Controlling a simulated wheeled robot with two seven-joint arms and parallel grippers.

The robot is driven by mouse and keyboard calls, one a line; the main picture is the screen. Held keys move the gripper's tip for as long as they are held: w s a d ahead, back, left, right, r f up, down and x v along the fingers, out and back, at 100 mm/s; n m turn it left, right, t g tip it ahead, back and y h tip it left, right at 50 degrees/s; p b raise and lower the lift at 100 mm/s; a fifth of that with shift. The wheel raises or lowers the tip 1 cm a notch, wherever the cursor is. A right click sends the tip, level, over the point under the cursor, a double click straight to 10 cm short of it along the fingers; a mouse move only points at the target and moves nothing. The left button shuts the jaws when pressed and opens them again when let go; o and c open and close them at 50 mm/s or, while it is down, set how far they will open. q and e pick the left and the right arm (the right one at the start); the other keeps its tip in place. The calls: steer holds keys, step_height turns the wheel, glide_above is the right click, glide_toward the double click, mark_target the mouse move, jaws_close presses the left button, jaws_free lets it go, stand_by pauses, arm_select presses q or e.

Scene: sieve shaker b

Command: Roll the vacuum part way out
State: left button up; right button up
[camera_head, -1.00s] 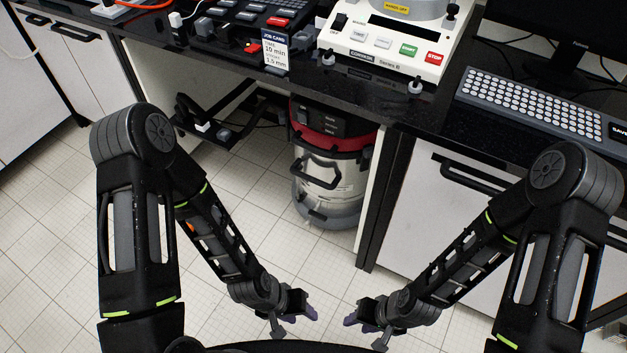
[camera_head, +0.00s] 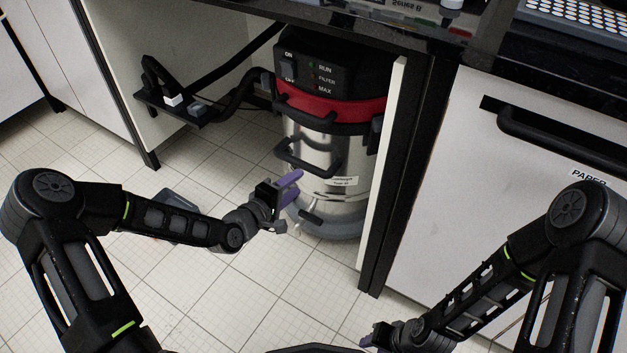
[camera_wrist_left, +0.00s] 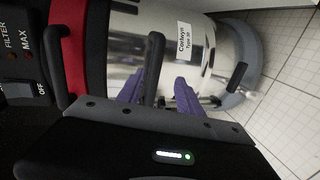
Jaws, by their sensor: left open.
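The vacuum (camera_head: 338,150) stands upright on the floor in the bay under the bench. It has a black head, a red band, a steel drum and a grey base. Its black front handle (camera_head: 308,160) sticks out from the drum. My left gripper (camera_head: 291,188) is open just in front of the drum, a little below and left of the handle. In the left wrist view the handle (camera_wrist_left: 152,70) appears between the two purple fingers (camera_wrist_left: 158,95); I cannot tell whether they touch it. My right gripper (camera_head: 376,338) is low at the bottom edge, partly cut off, its opening unclear.
A white panel (camera_head: 385,150) with a dark post stands close on the vacuum's right. A black hose bracket (camera_head: 185,105) is on the left. A grey item (camera_head: 178,200) lies on the floor behind my left arm. Tiled floor in front is largely clear.

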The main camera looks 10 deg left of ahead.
mark_target(303, 168)
arm_select(q)
steer(key=shift+w+a+n+t, duration=0.3)
steer(key=shift+w+a, duration=0.45)
steer(key=shift+w, duration=0.2)
arm_select(e)
steer(key=shift+w+d+f, duration=0.1)
steer(key=shift+w+f, duration=0.15)
steer(key=shift+f, duration=0.2)
steer(key=shift+w+d+f, duration=0.1)
steer(key=shift+w+f, duration=0.1)
steer(key=shift+f, duration=0.25)
arm_select(q)
steer(key=shift+w+d+f+b, duration=0.1)
steer(key=shift+w+d+b, duration=0.05)
steer(key=shift+w+b, duration=0.3)
steer(key=b+x, duration=0.2)
steer(key=x, duration=0.4)
steer(key=shift+s, duration=0.1)
steer(key=shift+w+d, duration=0.2)
steer(key=shift+w, duration=0.3)
arm_select(e)
steer(key=f, duration=0.3)
steer(key=shift+w, duration=0.25)
